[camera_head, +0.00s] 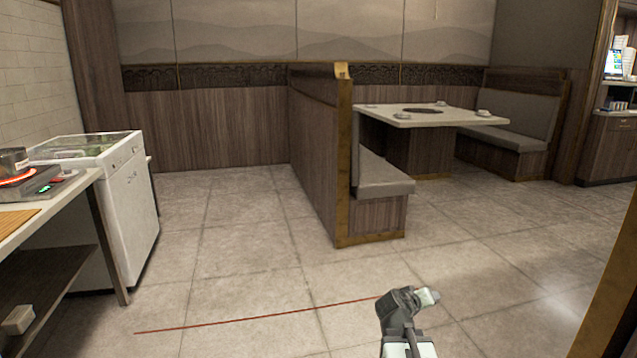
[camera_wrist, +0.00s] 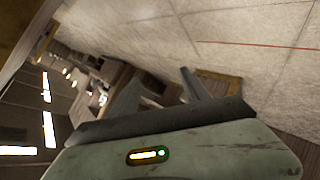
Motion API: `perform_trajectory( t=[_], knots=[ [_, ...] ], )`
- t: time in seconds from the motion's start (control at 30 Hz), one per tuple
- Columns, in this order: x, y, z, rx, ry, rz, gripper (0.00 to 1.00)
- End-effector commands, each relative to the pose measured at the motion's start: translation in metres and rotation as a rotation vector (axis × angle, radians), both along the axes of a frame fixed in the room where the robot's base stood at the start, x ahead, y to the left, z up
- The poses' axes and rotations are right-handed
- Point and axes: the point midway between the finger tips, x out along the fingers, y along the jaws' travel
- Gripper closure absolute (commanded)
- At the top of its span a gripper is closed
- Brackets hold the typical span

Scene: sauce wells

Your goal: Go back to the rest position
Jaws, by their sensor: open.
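My gripper (camera_head: 428,297) is at the lower right of the head view, raised over the tiled floor with its end turned to the right. In the wrist view its two dark fingers (camera_wrist: 157,92) stand apart, with nothing between them. My gripper touches nothing that I can see. Most of my arm is below the frame.
A counter (camera_head: 62,190) with a glowing burner (camera_head: 38,188) and a white cabinet (camera_head: 130,205) stand at left. A booth bench (camera_head: 372,180) and table (camera_head: 400,118) stand ahead. A thin red line (camera_head: 250,318) crosses the open floor. A dark post (camera_head: 615,290) is at right.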

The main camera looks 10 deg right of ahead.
Motion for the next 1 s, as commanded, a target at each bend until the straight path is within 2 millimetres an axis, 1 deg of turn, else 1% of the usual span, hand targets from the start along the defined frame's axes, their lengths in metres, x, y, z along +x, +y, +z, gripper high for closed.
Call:
perform_trajectory(
  t=[0.03,0.07,0.1,0.17,0.2,0.27,0.3,0.37,0.4,0.47,0.53,0.57,0.6,0.77,0.87,0.97,1.0],
  knots=[
    [0.004,0.043,-0.017,0.079,0.035,0.024,0.45],
    [0.003,0.066,-0.027,0.127,0.062,0.032,0.45],
    [0.001,0.095,-0.040,0.191,0.101,0.045,0.45],
    [-0.007,0.133,-0.058,0.281,0.164,0.059,0.45],
    [-0.014,0.156,-0.069,0.337,0.206,0.066,0.45],
    [-0.026,0.186,-0.083,0.417,0.275,0.075,0.45],
    [-0.036,0.203,-0.092,0.473,0.323,0.078,0.45],
    [-0.054,0.225,-0.103,0.559,0.400,0.080,0.45],
    [-0.067,0.238,-0.109,0.621,0.458,0.078,0.45],
    [-0.087,0.257,-0.115,0.706,0.545,0.085,0.45],
    [-0.112,0.278,-0.118,0.789,0.658,0.103,0.45],
    [-0.123,0.280,-0.117,0.790,0.714,0.119,0.45],
    [-0.120,0.279,-0.090,0.785,0.700,0.116,0.45],
    [-0.119,0.278,-0.043,0.783,0.695,0.114,0.45],
    [-0.119,0.278,-0.009,0.782,0.694,0.114,0.45],
    [-0.118,0.278,0.032,0.782,0.693,0.113,0.45],
    [-0.118,0.278,0.052,0.782,0.693,0.113,0.45]
  ],
)
